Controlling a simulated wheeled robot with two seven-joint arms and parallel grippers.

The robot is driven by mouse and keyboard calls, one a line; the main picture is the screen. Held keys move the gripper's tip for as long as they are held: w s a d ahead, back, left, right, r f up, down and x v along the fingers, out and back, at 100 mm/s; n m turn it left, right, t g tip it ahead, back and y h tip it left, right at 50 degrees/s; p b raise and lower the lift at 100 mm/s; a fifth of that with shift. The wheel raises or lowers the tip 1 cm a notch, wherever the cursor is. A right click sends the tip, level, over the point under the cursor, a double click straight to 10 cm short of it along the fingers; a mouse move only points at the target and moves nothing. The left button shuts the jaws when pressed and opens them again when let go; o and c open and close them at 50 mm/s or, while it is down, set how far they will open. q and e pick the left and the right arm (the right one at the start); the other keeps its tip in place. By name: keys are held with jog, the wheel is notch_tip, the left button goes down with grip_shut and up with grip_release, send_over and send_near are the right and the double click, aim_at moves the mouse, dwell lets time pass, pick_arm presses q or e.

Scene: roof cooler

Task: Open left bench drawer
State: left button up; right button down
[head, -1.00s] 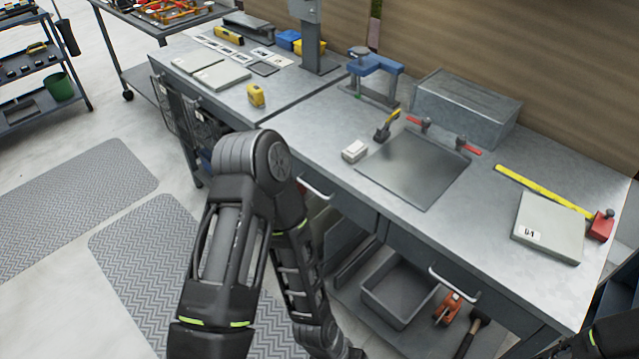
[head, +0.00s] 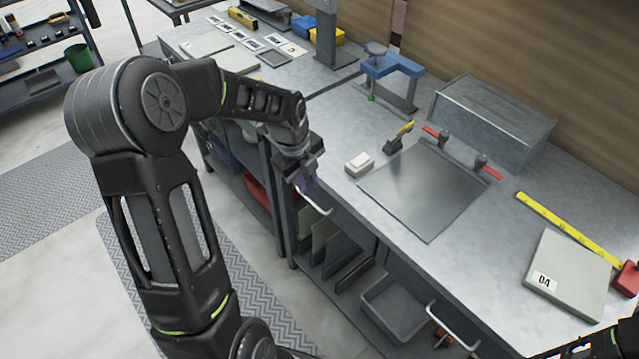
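The left bench drawer (head: 352,222) sits under the front edge of the grey metal bench, and its front looks flush with the bench. Its pale bar handle (head: 318,206) shows just below and right of my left gripper (head: 307,187). The gripper points down at the handle's left end, very close to it. I cannot tell whether the fingers touch or surround the handle, and their gap is not clear. A second drawer's handle (head: 452,327) shows further right. Parts of my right arm show at the lower right corner, but its gripper does not.
On the bench are a metal plate (head: 424,192), a small white box (head: 359,163), a blue clamp (head: 391,72), a metal box (head: 493,118) and a grey panel (head: 568,277). A grey bin (head: 395,306) stands on the shelf below.

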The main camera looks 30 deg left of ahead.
aim_at(311, 201)
pick_arm(q)
jog(key=shift+a+r, duration=0.4)
jog(key=shift+r, duration=0.05)
jog(key=shift+f, duration=0.1)
jog(key=f, duration=0.2)
jog(key=w+f, duration=0.1)
jog(key=f, duration=0.4)
jog(key=shift+w+d+f+p, duration=0.2)
jog(key=shift+d+f+p, duration=0.1)
jog(key=shift+p, duration=0.1)
jog(key=shift+c, duration=0.5)
grip_shut()
dwell(0.4)
